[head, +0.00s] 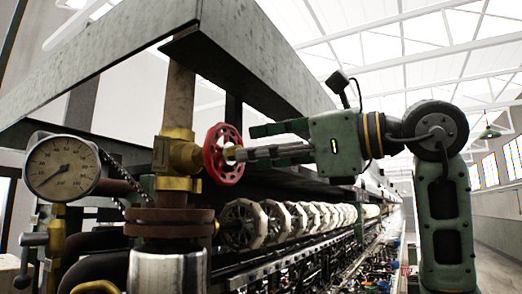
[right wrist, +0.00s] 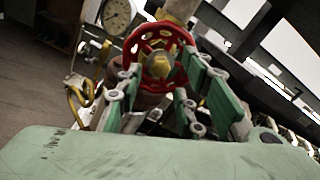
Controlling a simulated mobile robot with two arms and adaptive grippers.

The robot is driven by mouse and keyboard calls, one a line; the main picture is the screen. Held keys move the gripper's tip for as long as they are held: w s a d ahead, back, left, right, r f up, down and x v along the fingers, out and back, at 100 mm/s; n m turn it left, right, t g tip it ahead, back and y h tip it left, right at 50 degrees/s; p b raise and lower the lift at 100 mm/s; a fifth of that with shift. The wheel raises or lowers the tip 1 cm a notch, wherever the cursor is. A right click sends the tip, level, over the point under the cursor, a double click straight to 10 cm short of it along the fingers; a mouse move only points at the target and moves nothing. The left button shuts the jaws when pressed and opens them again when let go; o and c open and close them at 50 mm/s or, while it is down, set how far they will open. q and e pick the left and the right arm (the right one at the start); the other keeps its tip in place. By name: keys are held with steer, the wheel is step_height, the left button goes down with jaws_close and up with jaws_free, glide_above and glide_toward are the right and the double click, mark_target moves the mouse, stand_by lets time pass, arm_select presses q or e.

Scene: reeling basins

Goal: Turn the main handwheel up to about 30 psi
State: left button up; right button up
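The red handwheel (head: 214,166) sits on a brass valve (head: 178,157) on a vertical pipe. In the right wrist view the handwheel (right wrist: 133,48) has a yellowish hub and lies ahead, between my fingers. My right gripper (head: 245,143) comes from the right, level with the wheel. Its green and grey fingers are spread in the right wrist view (right wrist: 162,82), with their tips close to the wheel; I cannot tell whether they touch it. A round pressure gauge (head: 62,160) hangs at left; its needle points to the lower left, near the low end. My left gripper is not in view.
A row of pale reels (head: 285,222) runs back below the wheel. A flanged, rust-brown pipe joint (head: 168,222) stands under the valve. An aisle is free at far right.

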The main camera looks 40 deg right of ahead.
mark_target(231, 153)
steer(key=shift+w+a+m, duration=0.3)
steer(key=shift+w+m, duration=0.45)
steer(key=shift+m, duration=0.45)
steer(key=shift+w+a+m, duration=0.3)
steer(key=shift+w+m, duration=0.45)
steer(key=shift+m, duration=0.45)
steer(key=shift+s+d, duration=0.1)
steer(key=shift+s, duration=0.1)
steer(key=c, duration=0.5)
steer(key=shift+a+r, duration=0.1)
steer(key=shift+a, duration=0.15)
jaws_close()
steer(key=shift+a+r, duration=0.1)
steer(key=shift+a, duration=0.2)
